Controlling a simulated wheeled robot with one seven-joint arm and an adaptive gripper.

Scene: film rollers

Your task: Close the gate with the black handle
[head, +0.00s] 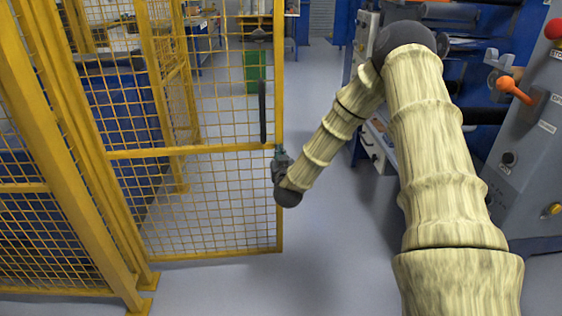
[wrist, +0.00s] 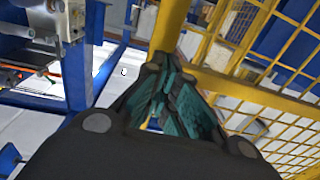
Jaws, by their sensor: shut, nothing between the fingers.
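The yellow mesh gate (head: 215,150) stands upright left of centre in the head view. Its free vertical edge is on the right, with open floor beyond it. The black handle (head: 262,111) is a long vertical bar near that edge. My gripper (head: 279,153) is shut and empty, at the gate's free edge, just below and right of the handle's lower end. In the wrist view, my gripper's teal-padded fingers (wrist: 166,68) are together in front of a yellow frame bar (wrist: 169,28), with mesh to the right. I cannot tell whether they touch the frame. The handle is not clear there.
Yellow fence posts (head: 75,150) and mesh stand at the left. A grey control panel (head: 525,140) with an orange lever (head: 514,91) stands at the right, near my arm. A green bin (head: 254,70) shows behind the gate. The grey floor (head: 330,235) between is clear.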

